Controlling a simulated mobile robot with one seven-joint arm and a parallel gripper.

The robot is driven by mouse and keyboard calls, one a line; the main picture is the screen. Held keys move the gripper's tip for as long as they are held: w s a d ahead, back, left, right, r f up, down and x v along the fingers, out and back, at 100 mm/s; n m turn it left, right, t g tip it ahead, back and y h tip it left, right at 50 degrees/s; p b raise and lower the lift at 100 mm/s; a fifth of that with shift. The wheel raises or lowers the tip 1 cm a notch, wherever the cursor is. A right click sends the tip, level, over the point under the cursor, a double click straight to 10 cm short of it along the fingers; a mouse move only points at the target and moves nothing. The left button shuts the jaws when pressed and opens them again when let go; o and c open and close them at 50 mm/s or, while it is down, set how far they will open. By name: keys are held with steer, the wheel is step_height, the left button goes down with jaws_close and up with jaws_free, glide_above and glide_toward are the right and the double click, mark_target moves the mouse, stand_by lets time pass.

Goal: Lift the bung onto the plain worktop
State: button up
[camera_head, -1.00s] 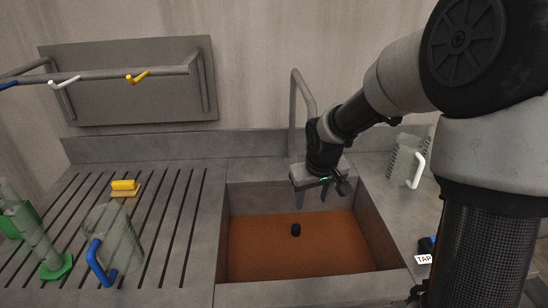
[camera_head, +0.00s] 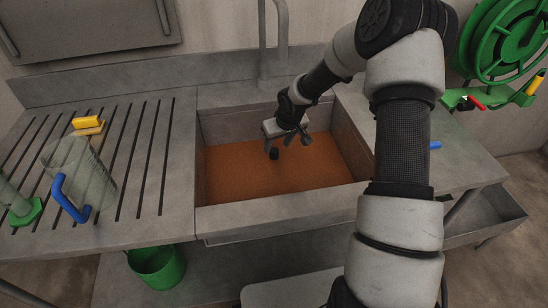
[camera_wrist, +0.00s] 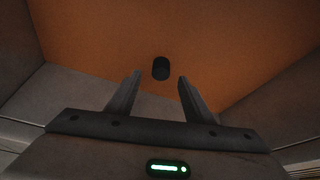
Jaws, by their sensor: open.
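The bung (camera_head: 274,153), a small black cylinder, is in the sink (camera_head: 240,222) over its orange-brown floor. It also shows in the wrist view (camera_wrist: 160,68), just beyond and between the fingertips. My gripper (camera_head: 288,146) is open and empty, low inside the sink and close to the bung. In the wrist view its two fingers (camera_wrist: 159,84) stand apart, with no visible contact with the bung. The plain worktop (camera_head: 455,168) lies right of the sink, partly hidden by my arm.
A tap (camera_head: 263,45) stands behind the sink. The slotted drainer (camera_head: 150,190) at left holds a clear jug with a blue handle (camera_head: 72,200), a yellow block (camera_head: 87,122) and a green-based cylinder (camera_head: 25,215). A green bucket (camera_head: 158,268) is below. A green hose reel (camera_head: 505,40) is at right.

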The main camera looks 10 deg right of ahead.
mark_target(274, 150)
steer(key=shift+b+x, duration=0.55)
steer(key=shift+x, duration=2.45)
steer(key=shift+w+a+r, duration=0.1)
steer(key=shift+w, duration=0.05)
steer(key=c, duration=1)
steer(key=shift+o, duration=0.2)
steer(key=shift+r, duration=0.1)
